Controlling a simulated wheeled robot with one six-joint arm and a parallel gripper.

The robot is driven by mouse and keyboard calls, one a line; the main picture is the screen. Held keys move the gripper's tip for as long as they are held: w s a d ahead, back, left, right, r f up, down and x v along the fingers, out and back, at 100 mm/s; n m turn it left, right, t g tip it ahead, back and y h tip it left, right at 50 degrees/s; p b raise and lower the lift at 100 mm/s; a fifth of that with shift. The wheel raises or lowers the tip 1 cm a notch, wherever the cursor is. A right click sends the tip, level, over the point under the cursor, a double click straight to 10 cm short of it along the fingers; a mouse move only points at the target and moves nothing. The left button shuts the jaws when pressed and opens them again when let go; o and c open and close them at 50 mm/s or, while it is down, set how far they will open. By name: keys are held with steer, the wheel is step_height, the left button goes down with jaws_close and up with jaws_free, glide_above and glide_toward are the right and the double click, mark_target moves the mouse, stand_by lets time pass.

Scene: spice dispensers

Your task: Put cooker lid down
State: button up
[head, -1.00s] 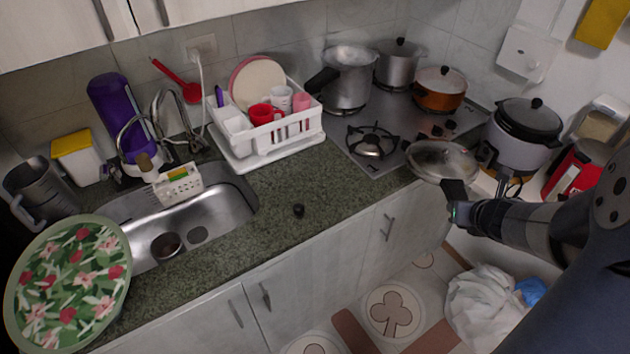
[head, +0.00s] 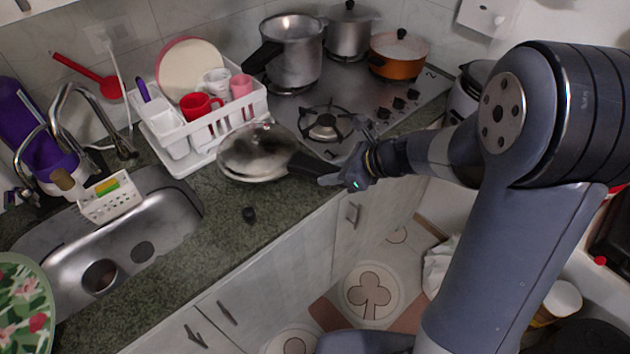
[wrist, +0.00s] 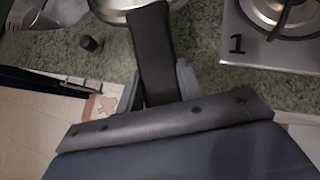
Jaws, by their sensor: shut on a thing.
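The cooker lid (head: 258,150) is round, shiny metal with a long black handle (head: 306,165). My gripper (head: 338,178) is shut on the handle's end, with the lid out to its left. In the head view the lid is over the green counter, just in front of the dish rack and left of the stove. I cannot tell whether it touches the counter. In the wrist view the black handle (wrist: 153,50) runs up between my fingers, and only the lid's edge (wrist: 130,8) shows at the top. The open metal cooker pot (head: 290,52) stands at the stove's back left.
The white dish rack (head: 205,128) holds cups and plates behind the lid. The stove (head: 372,120) has a bare front burner (head: 324,122), a steel pot (head: 347,30) and an orange pot (head: 398,56). A small black knob (head: 249,214) lies on the counter (head: 215,235), which is otherwise mostly clear there.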

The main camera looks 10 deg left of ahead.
steer(key=shift+f, duration=2.8)
steer(key=o, duration=1.1)
steer(key=b+v, duration=0.1)
steer(key=v, duration=1.1)
steer(key=x, duration=1.2)
steer(key=shift+a+f+p, duration=0.1)
steer(key=shift+p, duration=0.3)
steer(key=shift+r, duration=1.9)
